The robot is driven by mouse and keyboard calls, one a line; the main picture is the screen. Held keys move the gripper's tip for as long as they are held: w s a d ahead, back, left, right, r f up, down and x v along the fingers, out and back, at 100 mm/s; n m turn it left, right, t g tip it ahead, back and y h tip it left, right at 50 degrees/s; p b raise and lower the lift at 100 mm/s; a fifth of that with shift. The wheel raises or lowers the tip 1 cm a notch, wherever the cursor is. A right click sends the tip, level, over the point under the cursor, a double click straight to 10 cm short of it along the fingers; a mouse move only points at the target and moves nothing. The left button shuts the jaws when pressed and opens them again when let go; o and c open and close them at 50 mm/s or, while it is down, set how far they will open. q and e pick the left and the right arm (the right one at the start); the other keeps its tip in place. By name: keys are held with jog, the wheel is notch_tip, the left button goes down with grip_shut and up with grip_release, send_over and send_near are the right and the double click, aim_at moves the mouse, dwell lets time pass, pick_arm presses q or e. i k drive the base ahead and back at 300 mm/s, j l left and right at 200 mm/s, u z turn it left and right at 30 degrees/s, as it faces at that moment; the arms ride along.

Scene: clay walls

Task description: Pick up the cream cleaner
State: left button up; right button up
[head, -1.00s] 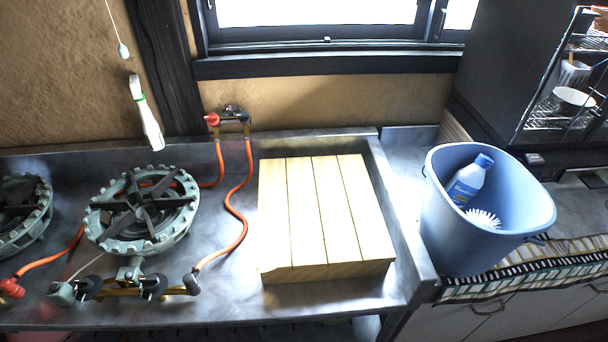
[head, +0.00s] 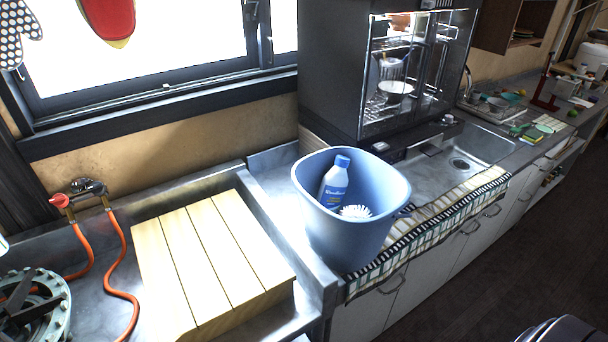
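A white bottle with a blue cap and blue label, which looks like the cream cleaner (head: 334,184), leans inside a blue bucket (head: 349,236). A white round brush (head: 355,212) lies beside it in the bucket. The bottle's upper part shows above the brush; its base is hidden by the bucket wall. The bucket stands on the counter between the metal stove bench and the sink. Neither of my grippers shows in the head view.
A slatted wooden board (head: 205,258) lies on the stove bench left of the bucket. A dish cabinet (head: 340,75) stands behind the bucket. A striped cloth (head: 440,222) runs along the counter edge near the sink (head: 470,150).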

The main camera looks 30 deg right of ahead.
aim_at(333, 184)
jog(key=k+j, duration=0.6)
jog(key=k, duration=0.15)
